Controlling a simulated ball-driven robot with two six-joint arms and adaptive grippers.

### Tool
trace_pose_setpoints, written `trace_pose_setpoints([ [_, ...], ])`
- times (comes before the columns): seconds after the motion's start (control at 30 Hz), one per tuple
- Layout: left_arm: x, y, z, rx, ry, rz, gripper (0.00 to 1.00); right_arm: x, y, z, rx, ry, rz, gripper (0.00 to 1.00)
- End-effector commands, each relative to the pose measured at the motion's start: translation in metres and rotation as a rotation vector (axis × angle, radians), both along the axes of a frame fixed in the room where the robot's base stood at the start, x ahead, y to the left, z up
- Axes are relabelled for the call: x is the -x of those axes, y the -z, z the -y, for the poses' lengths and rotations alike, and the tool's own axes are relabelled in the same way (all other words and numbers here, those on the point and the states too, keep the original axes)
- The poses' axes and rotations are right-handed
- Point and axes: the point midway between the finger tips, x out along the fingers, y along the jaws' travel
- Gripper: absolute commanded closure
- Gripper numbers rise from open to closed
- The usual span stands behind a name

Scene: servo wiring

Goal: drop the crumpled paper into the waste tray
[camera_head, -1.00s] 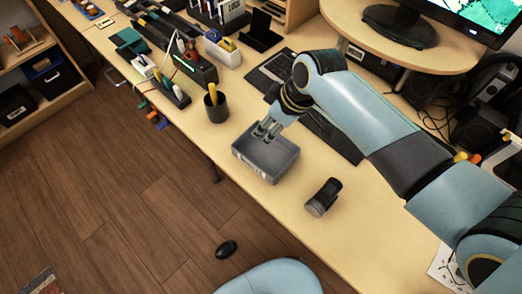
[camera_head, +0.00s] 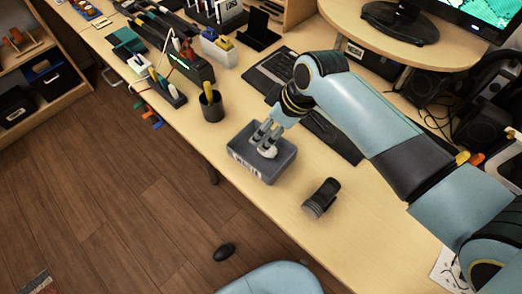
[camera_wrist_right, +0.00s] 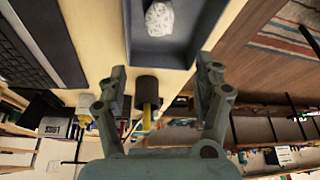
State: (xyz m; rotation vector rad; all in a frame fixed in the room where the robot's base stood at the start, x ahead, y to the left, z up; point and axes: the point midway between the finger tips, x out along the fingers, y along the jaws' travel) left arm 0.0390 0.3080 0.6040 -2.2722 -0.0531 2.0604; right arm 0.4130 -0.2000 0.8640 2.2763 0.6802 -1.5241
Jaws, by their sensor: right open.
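The crumpled paper (camera_head: 269,152) is a small whitish wad inside the grey waste tray (camera_head: 245,168). It also shows in the right wrist view (camera_wrist_right: 159,18), within the walls of the tray (camera_wrist_right: 160,50) and apart from both fingers. My right gripper (camera_head: 265,136) is over the tray, close above the paper. In the right wrist view its fingers (camera_wrist_right: 161,82) are spread with nothing between them. My left gripper is not in view.
A dark pen cup (camera_head: 212,105) stands behind the tray to the left. A black cylinder (camera_head: 321,198) lies on the desk to the right. The desk's front edge is near the tray.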

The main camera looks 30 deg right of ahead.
Motion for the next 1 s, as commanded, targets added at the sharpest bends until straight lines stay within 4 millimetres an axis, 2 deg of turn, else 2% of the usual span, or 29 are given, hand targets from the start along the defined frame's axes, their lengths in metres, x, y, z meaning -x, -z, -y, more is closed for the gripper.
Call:
trace_pose_setpoints([
  [0.17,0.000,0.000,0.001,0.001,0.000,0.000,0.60,0.009,-0.025,0.007,0.003,0.000,0.003,0.32],
  [0.4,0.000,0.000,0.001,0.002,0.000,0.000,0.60,0.026,-0.076,0.018,0.003,0.000,0.003,0.32],
  [0.53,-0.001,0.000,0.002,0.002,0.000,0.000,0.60,0.032,-0.095,0.022,0.002,-0.001,0.004,0.32],
  [0.7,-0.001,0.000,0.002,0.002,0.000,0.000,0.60,0.037,-0.106,0.024,0.001,-0.001,0.001,0.32],
  [1.0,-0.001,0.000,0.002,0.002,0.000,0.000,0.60,0.037,-0.108,0.024,0.001,0.000,0.001,0.32],
])
